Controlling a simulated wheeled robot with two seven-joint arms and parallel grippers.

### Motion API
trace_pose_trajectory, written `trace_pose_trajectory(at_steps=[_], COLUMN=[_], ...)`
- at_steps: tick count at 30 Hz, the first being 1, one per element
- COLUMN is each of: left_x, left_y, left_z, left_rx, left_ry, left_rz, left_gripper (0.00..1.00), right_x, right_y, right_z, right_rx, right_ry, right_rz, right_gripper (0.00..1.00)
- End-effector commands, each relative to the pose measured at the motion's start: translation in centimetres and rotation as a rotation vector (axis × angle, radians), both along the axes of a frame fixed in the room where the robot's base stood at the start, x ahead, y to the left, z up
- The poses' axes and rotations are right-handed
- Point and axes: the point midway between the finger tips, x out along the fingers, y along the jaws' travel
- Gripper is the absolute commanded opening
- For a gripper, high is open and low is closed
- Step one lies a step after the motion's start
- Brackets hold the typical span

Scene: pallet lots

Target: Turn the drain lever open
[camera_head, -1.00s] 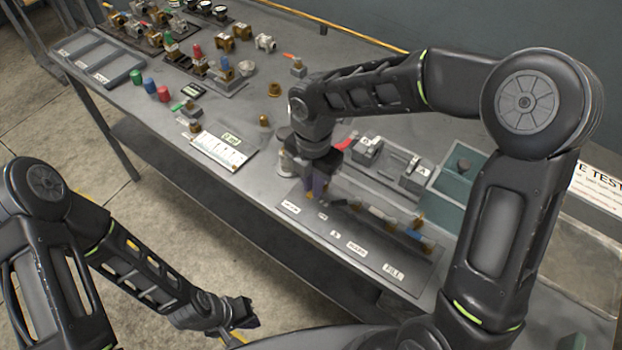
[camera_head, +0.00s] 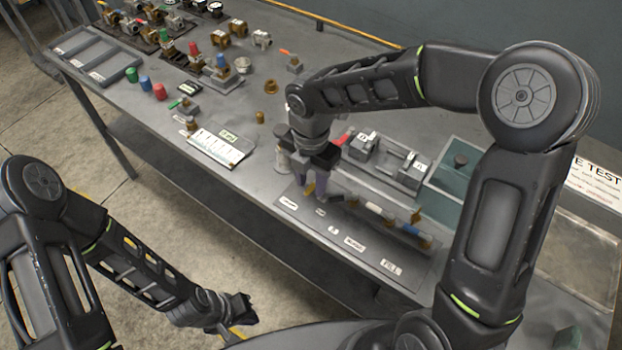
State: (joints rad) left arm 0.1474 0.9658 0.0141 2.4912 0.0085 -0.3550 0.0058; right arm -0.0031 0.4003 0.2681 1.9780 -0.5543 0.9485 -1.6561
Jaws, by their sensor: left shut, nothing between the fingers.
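A flat labelled panel (camera_head: 335,250) lies at the front of the workbench, with a row of small valves along it. A white lever handle (camera_head: 373,208) and a blue lever handle (camera_head: 409,229) show in that row. The label at the right end seems to read FILL; the others are too small to read, so I cannot tell which lever is the drain lever. My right gripper (camera_head: 315,192) points down at the left part of the row and hides what is there. Its finger opening is unclear. My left gripper (camera_head: 242,318) is shut and empty, low in front of the bench.
A red handle (camera_head: 346,136) shows behind my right gripper. A grey fixture (camera_head: 362,146) and a teal bin (camera_head: 452,184) stand behind the panel. A white card (camera_head: 216,147) lies left of it. Many valves and caps fill the bench's far left.

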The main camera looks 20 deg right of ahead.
Motion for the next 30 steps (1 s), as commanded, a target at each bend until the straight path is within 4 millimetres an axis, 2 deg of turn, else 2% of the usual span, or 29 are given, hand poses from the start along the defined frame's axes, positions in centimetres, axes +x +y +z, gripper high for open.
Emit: trace_pose_trajectory(at_steps=[8,18,21,30], left_x=[0.0,0.1,0.1,0.1], left_y=[0.0,0.0,0.0,0.0], left_z=[-0.1,-0.7,-0.8,-0.8], left_rx=[0.000,-0.002,-0.002,-0.002], left_ry=[0.000,-0.003,-0.004,-0.004], left_rz=[0.000,-0.001,-0.001,-0.001], left_gripper=[0.00,0.00,0.00,0.00], right_x=[0.1,0.1,0.1,0.0], right_y=[0.0,0.0,0.0,0.0], right_z=[1.0,6.2,7.3,7.8], right_rx=[0.000,0.000,0.001,0.000], right_ry=[-0.004,-0.004,-0.002,0.001], right_rz=[-0.001,0.000,-0.001,0.000], right_gripper=[0.34,0.34,0.34,0.34])
